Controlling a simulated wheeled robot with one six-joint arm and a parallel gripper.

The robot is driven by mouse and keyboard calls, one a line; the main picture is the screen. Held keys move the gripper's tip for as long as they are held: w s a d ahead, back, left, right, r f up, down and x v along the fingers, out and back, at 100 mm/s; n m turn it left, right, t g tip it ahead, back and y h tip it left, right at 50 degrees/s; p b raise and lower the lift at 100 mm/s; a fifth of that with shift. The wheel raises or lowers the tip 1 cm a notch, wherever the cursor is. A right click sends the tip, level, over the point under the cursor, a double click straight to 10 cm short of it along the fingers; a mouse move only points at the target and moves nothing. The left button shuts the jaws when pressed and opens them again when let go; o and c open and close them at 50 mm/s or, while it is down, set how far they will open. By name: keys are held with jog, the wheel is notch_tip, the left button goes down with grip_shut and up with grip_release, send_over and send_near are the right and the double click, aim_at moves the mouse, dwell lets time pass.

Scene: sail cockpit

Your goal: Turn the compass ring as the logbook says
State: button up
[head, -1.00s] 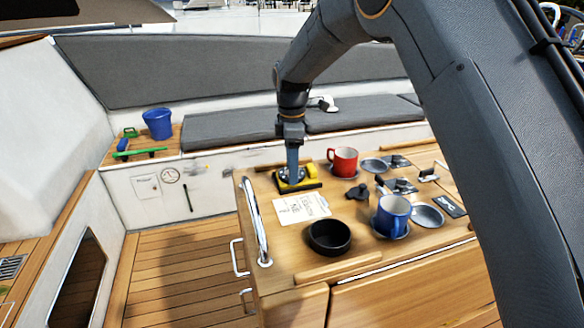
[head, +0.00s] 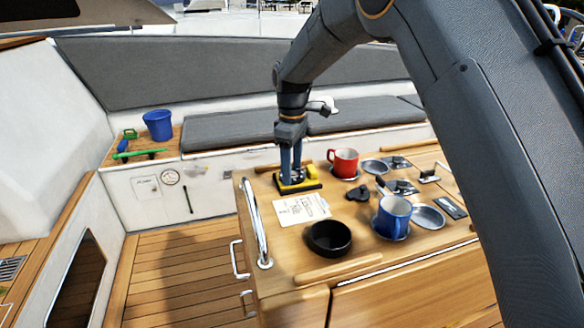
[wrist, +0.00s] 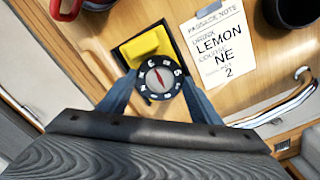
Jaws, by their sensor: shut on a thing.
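The compass stands on a black base with a yellow block (wrist: 150,43) beside its dial, on the wooden table. Its dark ring (wrist: 160,80) carries white letters around a pale face with a red needle; the letters are small and hard to read. My gripper (head: 291,178) points down over the compass, and in the wrist view its two blue fingers (wrist: 160,88) close on opposite sides of the ring. The white note (wrist: 218,50), headed "PASSAGE NOTE", reads "LEMON", "NE" and "2". It also lies left of centre on the table in the head view (head: 301,209).
A black bowl (head: 329,239) stands in front of the note. A red mug (head: 344,161), a blue mug (head: 393,217), a black knob (head: 358,194) and several plates stand to the right. A metal rail (head: 254,222) runs along the table's left edge.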

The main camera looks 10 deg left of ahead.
jog(key=o, duration=1.1)
jog(key=shift+c, duration=0.2)
jog(key=shift+r, duration=0.1)
notch_tip(320, 180, up, 8)
jog(key=b, duration=0.2)
